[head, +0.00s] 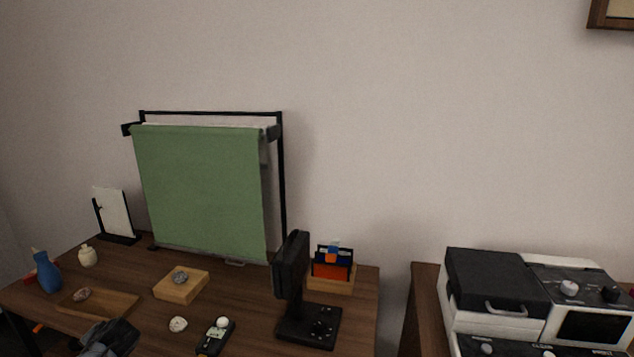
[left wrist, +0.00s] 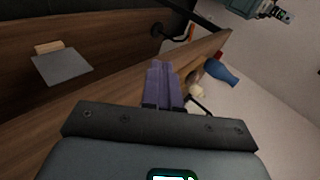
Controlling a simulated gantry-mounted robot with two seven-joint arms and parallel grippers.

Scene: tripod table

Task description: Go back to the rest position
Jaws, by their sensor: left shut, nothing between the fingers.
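My left gripper (head: 108,338) shows as a dark grey shape at the bottom left of the head view, over the front of the wooden table (head: 250,290). In the left wrist view its purple-tinted fingers (left wrist: 159,68) are together, with nothing between them. The table's wooden surface and edge show beyond them, tilted. My right gripper is in neither view.
A green backdrop (head: 200,190) hangs on a black frame. A black upright device (head: 290,265) stands right of it. A wooden block with a stone (head: 181,277), a blue vase (head: 46,272) and a wooden tray (head: 118,300) are nearby. A machine (head: 500,290) stands right, across a gap.

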